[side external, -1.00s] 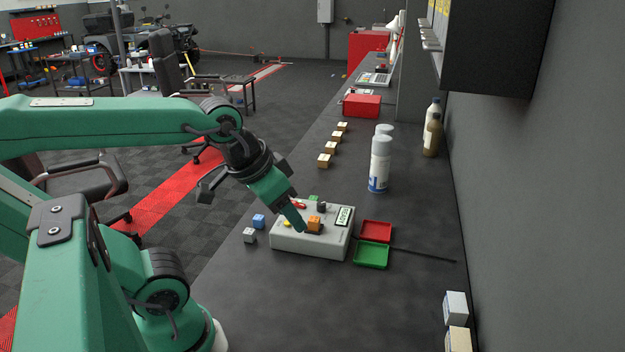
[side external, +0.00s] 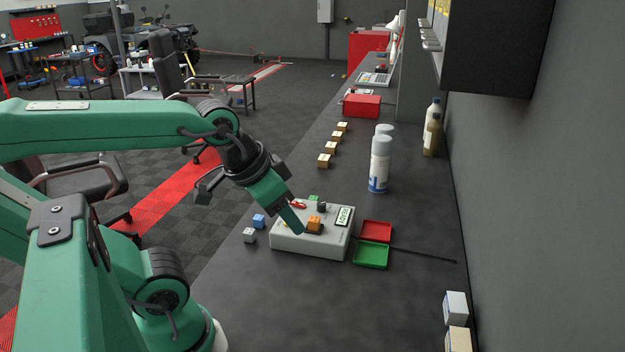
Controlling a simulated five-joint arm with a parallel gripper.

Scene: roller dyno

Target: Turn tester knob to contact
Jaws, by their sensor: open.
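The tester (side external: 298,243) is a light grey box on the dark bench, with a small screen (side external: 344,216) that seems to read READY. A dark round knob (side external: 321,206) stands on its top near the back. An orange block (side external: 314,222) sits in a dark seat on the tester's top. A red part (side external: 299,205) shows at the back left of the top. My gripper (side external: 298,228) points down over the left part of the tester, left of the orange block and the knob. It is open and holds nothing that I can see. Its fingertips partly hide the tester's top.
A red tray (side external: 376,232) and a green tray (side external: 357,256) lie right of the tester. A blue block (side external: 259,221) and a grey block (side external: 249,235) lie left, a green block (side external: 314,198) behind. Spray cans (side external: 379,165) stand further back.

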